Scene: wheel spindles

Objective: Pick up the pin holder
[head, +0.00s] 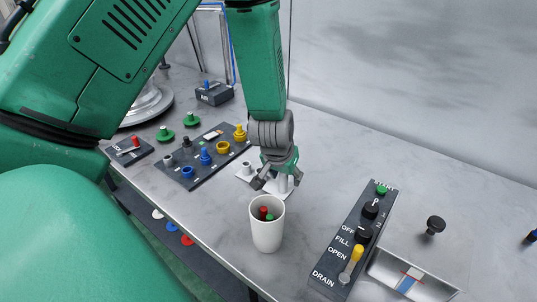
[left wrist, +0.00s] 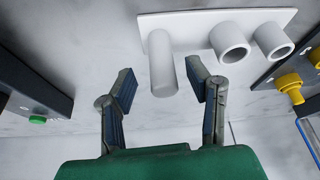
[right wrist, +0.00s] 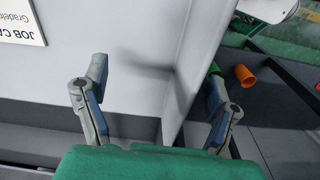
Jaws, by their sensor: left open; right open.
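A white piece with a flat plate, a solid post and two open tubes, likely the pin holder (head: 245,171), lies on the grey table, partly hidden behind my left gripper (head: 278,182). It shows more fully in the left wrist view (left wrist: 161,62). There the fingers of my left gripper (left wrist: 162,84) are open, one on each side of the post's rounded end, with gaps visible. My right gripper (right wrist: 157,85) is open and empty in the right wrist view, in front of a pale panel. It is not visible in the head view.
A white cup (head: 266,236) with red and green items stands in front of my left gripper. A dark control panel (head: 352,240) is to its right, and a dark board (head: 207,158) with coloured parts to its left. An orange cup (right wrist: 245,75) is in the right wrist view.

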